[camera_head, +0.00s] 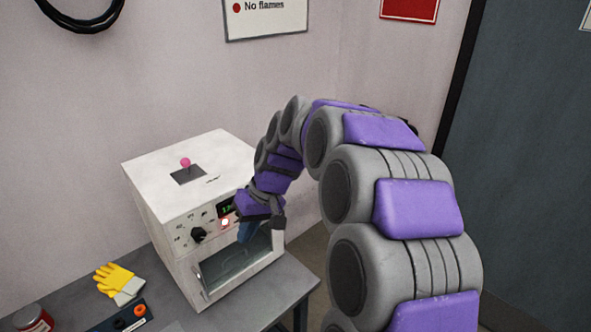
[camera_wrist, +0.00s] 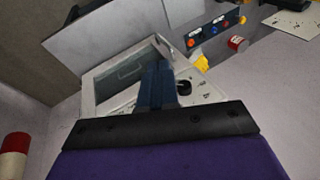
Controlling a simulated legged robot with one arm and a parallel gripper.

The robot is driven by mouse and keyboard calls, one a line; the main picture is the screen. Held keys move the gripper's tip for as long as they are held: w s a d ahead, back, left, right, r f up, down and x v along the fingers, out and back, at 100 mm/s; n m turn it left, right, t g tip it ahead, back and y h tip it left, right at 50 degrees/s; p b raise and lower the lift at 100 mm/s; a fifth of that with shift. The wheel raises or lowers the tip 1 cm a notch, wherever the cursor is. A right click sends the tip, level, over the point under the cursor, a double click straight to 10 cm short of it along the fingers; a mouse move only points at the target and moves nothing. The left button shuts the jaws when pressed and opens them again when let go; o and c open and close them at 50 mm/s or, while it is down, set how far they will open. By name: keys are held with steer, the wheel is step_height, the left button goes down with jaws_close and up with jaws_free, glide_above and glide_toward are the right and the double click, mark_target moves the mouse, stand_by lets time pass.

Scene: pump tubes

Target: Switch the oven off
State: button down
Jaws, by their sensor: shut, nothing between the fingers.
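The oven (camera_head: 182,211) is a white box on a grey table. Its front panel has a black knob (camera_head: 199,235), a small green display (camera_head: 227,209) and a glowing red light (camera_head: 226,222). A pink-tipped lever (camera_head: 185,162) stands on its top. My gripper (camera_head: 243,235), with blue fingers, is at the right part of the front, close to the red light. In the wrist view the shut fingers (camera_wrist: 157,68) lie over the oven's front panel, beside the black knob (camera_wrist: 184,87). They hide part of the panel. I cannot tell if they touch it.
Yellow gloves (camera_head: 116,280), a dark box with coloured knobs (camera_head: 128,317) and a red-and-white can (camera_head: 34,319) lie left of the oven. The glass oven door (camera_head: 236,266) is below the panel. A wall stands behind, a dark door (camera_head: 530,150) at right.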

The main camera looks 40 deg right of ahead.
steer(key=w+d+r+m+t+p, duration=0.1)
steer(key=w+d+t+p, duration=0.1)
steer(key=d, duration=1.3)
steer(key=w+d+r+m+t+h+p, duration=0.1)
steer(key=w+d+m+t+p, duration=0.1)
steer(key=d, duration=1.4)
steer(key=shift+w+d+t+p, duration=0.35)
steer(key=shift+w+p, duration=0.55)
steer(key=shift+w, duration=0.3)
steer(key=shift+a, duration=0.15)
steer(key=w+a+f, duration=0.5)
steer(key=w+f, duration=0.2)
steer(key=shift+w+a+f+b, duration=0.15)
steer(key=shift+w+a+b, duration=0.15)
steer(key=shift+w+b, duration=0.05)
steer(key=shift+h, duration=0.3)
steer(key=shift+s+a+r+b, duration=0.1)
steer(key=shift+a+r+b, duration=0.1)
steer(key=shift+b, duration=0.1)
